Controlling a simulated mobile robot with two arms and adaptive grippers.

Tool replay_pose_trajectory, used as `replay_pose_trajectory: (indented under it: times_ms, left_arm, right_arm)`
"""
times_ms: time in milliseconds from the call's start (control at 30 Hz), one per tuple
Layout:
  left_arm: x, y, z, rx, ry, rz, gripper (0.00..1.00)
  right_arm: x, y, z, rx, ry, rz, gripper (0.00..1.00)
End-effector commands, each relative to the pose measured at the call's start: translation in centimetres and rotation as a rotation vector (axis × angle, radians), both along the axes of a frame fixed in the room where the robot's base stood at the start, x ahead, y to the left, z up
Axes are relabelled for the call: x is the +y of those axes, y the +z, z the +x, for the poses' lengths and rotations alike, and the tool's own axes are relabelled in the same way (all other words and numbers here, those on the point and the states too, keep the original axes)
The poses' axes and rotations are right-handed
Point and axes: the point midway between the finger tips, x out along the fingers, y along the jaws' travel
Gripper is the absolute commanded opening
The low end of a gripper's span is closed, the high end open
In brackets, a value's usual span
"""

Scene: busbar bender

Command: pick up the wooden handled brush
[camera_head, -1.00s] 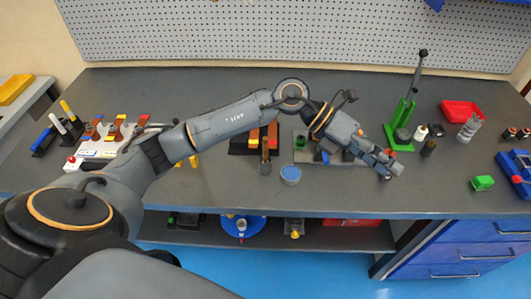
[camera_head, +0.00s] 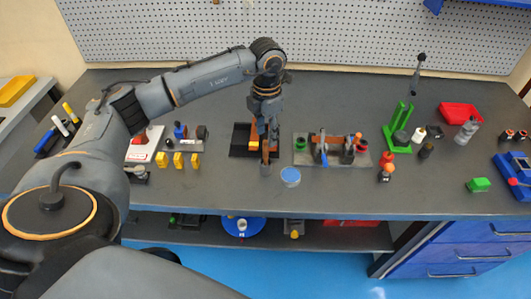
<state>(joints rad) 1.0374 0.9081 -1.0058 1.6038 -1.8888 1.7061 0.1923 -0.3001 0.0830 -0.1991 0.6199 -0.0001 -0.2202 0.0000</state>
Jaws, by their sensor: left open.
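The wooden handled brush (camera_head: 265,157) seems to be the upright brown piece with a grey lower end (camera_head: 265,169), at the front edge of a black mat (camera_head: 240,142) mid-bench. My left gripper (camera_head: 264,138) points down right above and behind it, over the mat. It is open, but its fingers are small and dark here, and I cannot tell whether they touch the brush. They hide part of the mat and of the brown and yellow pieces on it. My right gripper is not in view.
A grey plate with clamps (camera_head: 305,160) lies further right, then an orange-topped item (camera_head: 386,167) and a green press (camera_head: 400,115). Yellow blocks (camera_head: 178,160) stand left. The front bench strip is clear.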

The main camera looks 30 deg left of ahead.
Motion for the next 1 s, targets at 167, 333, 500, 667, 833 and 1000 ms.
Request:
replay_pose_trajectory:
  times_ms: [167,333,500,667,833,1000]
  left_arm:
    - [-0.1,-1.2,0.0,0.0,-0.002,-0.001,0.43]
    - [0.2,-3.1,-0.3,0.005,-0.001,-0.002,0.43]
    - [0.3,-5.6,-0.2,0.002,-0.002,-0.002,0.43]
    - [0.2,-6.4,-0.1,-0.001,-0.003,-0.003,0.43]
    - [0.2,-6.4,-0.1,-0.001,-0.003,-0.003,0.41]
    - [0.2,-6.4,-0.1,-0.001,-0.002,-0.003,0.06]
  right_arm:
    - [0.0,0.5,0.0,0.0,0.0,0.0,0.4]
    - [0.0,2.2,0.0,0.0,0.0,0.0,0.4]
    - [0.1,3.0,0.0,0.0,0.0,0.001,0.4]
    - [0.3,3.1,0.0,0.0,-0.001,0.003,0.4]
    - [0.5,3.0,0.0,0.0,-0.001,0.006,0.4]
    - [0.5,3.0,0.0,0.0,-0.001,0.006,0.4]
